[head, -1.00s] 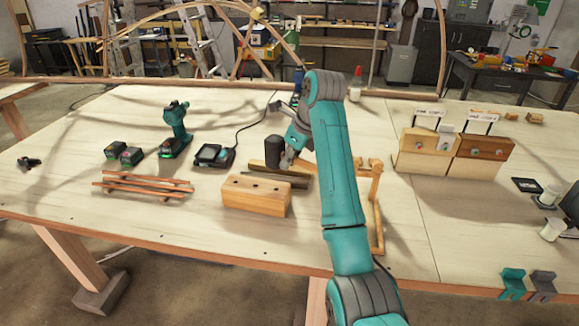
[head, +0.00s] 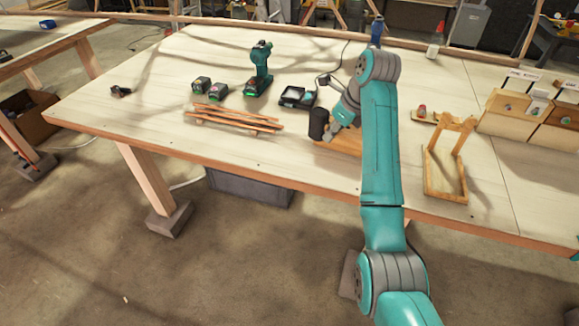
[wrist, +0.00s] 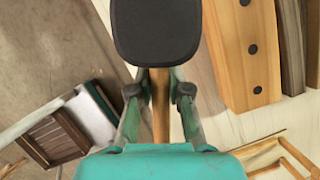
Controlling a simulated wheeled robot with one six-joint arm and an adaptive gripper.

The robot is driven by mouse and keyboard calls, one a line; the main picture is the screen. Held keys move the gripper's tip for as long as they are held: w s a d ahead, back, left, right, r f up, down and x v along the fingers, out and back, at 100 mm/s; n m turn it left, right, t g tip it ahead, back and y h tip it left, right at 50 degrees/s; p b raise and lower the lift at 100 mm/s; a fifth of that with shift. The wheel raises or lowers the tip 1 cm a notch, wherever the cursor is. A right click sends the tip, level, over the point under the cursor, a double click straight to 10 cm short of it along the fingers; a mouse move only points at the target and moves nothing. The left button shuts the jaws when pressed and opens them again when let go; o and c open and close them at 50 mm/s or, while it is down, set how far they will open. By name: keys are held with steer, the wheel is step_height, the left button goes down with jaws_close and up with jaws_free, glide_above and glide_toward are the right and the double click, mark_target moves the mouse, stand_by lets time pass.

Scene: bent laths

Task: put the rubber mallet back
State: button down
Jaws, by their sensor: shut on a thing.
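The rubber mallet has a black head (head: 318,123) and a wooden handle. My gripper (head: 329,132) is shut on the handle, just below the head. In the wrist view, the black head (wrist: 155,32) fills the top middle and the handle (wrist: 160,105) runs down between the fingers of my gripper (wrist: 159,92). A light wooden block with dark holes (wrist: 243,45) lies to the right of the mallet there. In the head view my arm and the mallet partly hide this block (head: 345,144). I cannot tell how high the mallet is held.
A wooden frame stand (head: 446,188) is right of my arm. Bent laths (head: 230,118) lie to the left. A drill (head: 259,70), batteries (head: 201,85) and a charger (head: 297,97) stand behind. The front left tabletop (head: 120,130) is clear.

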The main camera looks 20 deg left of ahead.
steer(key=f, duration=0.4)
steer(key=a+f, duration=0.1)
steer(key=f, duration=0.1)
steer(key=shift+s+a+f, duration=0.1)
steer(key=shift+s+f, duration=0.15)
steer(key=shift+s, duration=0.05)
steer(key=shift+f, duration=1.9)
steer(key=c, duration=1.1)
jaws_free()
steer(key=shift+f, duration=0.15)
